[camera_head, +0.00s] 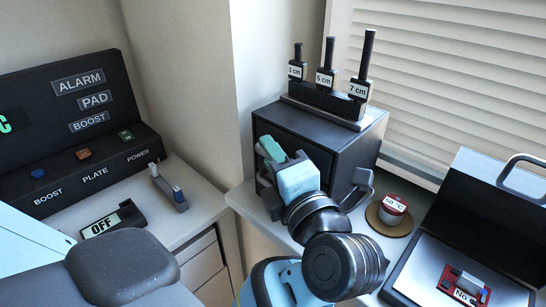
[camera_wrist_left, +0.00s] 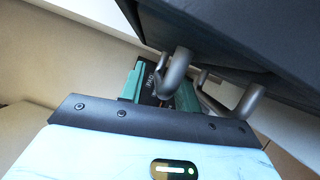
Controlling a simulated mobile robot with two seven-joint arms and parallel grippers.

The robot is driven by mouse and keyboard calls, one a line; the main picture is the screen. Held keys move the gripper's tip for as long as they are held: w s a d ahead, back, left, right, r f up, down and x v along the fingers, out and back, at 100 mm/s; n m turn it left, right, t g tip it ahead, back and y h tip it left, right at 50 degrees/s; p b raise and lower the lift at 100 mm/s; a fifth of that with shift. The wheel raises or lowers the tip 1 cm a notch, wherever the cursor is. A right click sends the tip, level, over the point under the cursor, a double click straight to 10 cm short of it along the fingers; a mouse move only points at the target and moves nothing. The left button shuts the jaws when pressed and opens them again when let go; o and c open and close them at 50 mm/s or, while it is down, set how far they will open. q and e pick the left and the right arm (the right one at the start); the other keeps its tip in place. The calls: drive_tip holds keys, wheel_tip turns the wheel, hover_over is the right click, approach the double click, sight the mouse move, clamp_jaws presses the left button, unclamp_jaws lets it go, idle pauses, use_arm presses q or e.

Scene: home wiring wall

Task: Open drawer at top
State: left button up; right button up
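A dark box-shaped drawer unit (camera_head: 345,150) stands on the pale counter. My left gripper (camera_head: 268,152) is in front of its face and hides much of it, so the drawer's edges are unclear. A grey bar handle (camera_head: 362,180) shows beside the gripper on the right. In the left wrist view the grey handle (camera_wrist_left: 178,68) juts from the dark unit near the green fingertips (camera_wrist_left: 160,88). The fingers are apart, with a gap between them. I cannot tell whether they touch the handle. My right gripper is not in view.
Three black-handled tools (camera_head: 326,75) labelled 3, 5 and 7 cm stand on the unit. A red and white "50 °C" knob (camera_head: 394,205) and an open dark case (camera_head: 480,225) are to the right. A switch panel (camera_head: 75,130) and "OFF" display (camera_head: 105,224) are left.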

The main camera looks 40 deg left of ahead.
use_arm(q)
drive_tip(key=shift+w+a, duration=0.15)
drive_tip(key=shift+a, duration=0.1)
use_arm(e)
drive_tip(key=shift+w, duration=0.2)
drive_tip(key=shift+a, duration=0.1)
use_arm(q)
clamp_jaws()
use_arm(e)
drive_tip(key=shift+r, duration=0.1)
